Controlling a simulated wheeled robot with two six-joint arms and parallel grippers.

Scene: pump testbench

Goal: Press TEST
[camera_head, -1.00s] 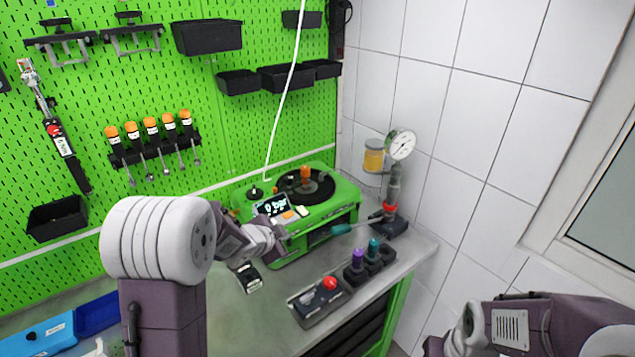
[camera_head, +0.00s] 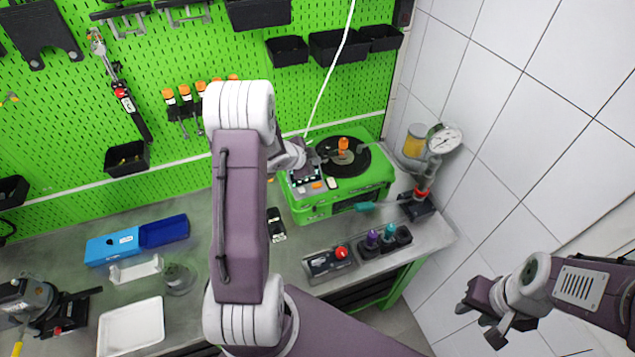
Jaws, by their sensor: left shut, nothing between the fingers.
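The green test machine (camera_head: 345,199) stands on the bench against the pegboard. Its top carries a small dark display (camera_head: 304,174), with an orange button (camera_head: 317,185) and a white button (camera_head: 332,183) beside it. The lettering is too small to read, so I cannot tell which is TEST. My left gripper (camera_head: 314,160) is shut and empty, just above the display's back edge. My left arm hides part of it, and I cannot tell whether it touches the machine. My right gripper (camera_head: 482,319) is open and empty, off the bench at lower right.
A control box with a red button (camera_head: 342,252) sits in front of the machine. Purple and teal tools (camera_head: 380,239) stand in a holder beside it. A pressure gauge (camera_head: 445,139) stands at the right. A small black device (camera_head: 275,223) lies left of the machine.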

